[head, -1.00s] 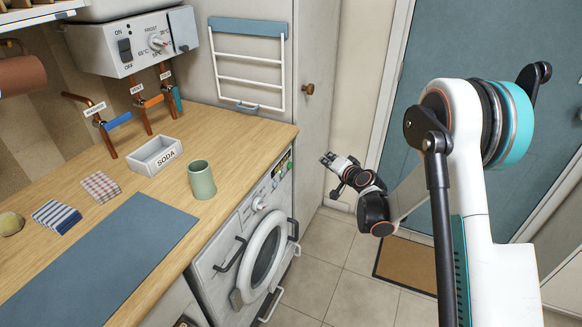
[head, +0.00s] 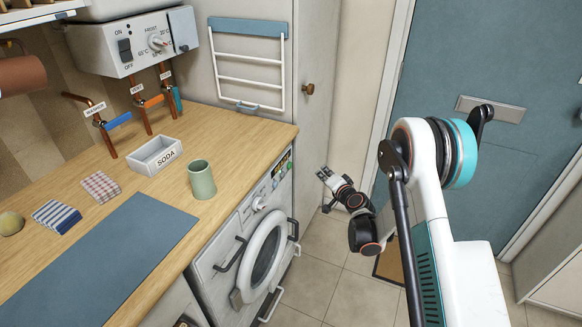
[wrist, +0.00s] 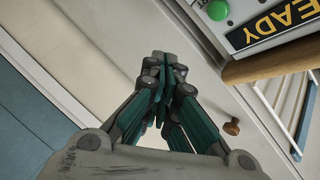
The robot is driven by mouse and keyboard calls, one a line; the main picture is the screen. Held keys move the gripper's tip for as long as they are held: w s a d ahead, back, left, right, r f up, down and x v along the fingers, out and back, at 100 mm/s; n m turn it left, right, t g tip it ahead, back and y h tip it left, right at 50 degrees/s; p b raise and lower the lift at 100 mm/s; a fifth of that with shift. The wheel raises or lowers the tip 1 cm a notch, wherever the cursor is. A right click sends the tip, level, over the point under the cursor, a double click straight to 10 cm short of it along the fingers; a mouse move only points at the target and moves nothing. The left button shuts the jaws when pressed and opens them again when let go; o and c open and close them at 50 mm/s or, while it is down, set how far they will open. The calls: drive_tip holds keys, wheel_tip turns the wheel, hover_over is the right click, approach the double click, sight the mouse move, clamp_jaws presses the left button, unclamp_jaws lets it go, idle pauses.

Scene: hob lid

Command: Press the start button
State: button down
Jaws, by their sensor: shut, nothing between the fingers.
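A round green button (wrist: 218,10) shows at the top of the wrist view, on a pale panel beside a dark display reading READY (wrist: 272,22). In the head view, the washing machine (head: 221,258) stands under the counter, its small buttons and display on the upper right of its front; I cannot tell which is the start button there. My gripper (head: 323,174) is shut and empty, to the right of the machine's front and apart from it. In the wrist view, the closed fingertips (wrist: 165,60) are below and left of the green button, not touching it.
The wooden counter (head: 245,140) overhangs the machine's front and holds a green cup (head: 202,180) and a SODA tray (head: 155,156). A tall cabinet with a wooden knob (head: 308,89) stands behind. The tiled floor (head: 305,285) in front is clear.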

sight(290, 166)
drive_tip(key=w+a, duration=0.3)
drive_tip(key=a, duration=0.5)
idle(1.5)
drive_tip(key=shift+a, duration=0.35)
